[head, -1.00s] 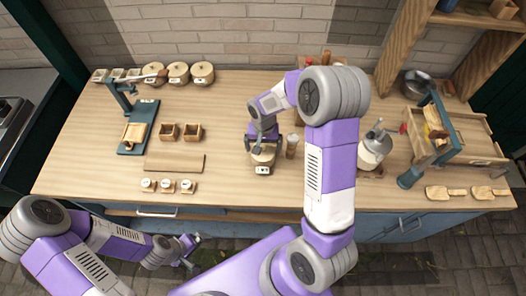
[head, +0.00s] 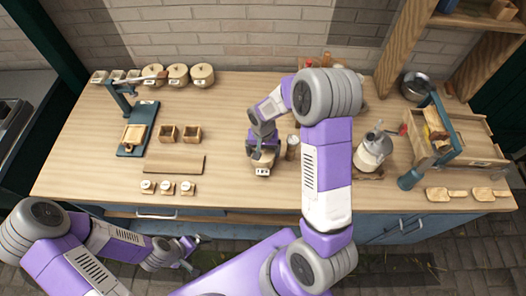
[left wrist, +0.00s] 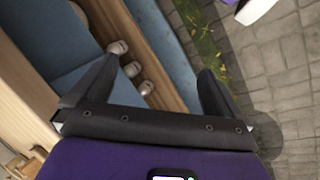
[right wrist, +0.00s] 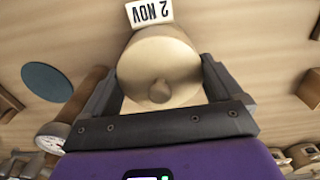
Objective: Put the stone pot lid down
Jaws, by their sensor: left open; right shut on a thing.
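The stone pot lid (right wrist: 160,62) is round and cream-coloured with a knob, seen from above between the fingers of my right gripper (right wrist: 160,92). My right gripper is shut on it. In the head view this gripper (head: 263,152) is over the pot (head: 262,164) at the middle of the counter and hides most of it. A "2 NOV" card (right wrist: 149,12) is at the pot's front. I cannot tell whether the lid touches the pot's rim. My left gripper (left wrist: 165,75) is open and empty, in front of the counter edge, low in the head view (head: 190,254).
A jar (head: 292,147) stands close to the right of the pot. A white jug (head: 373,150) stands to the right. The counter (head: 232,115) is clear behind and left of the pot.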

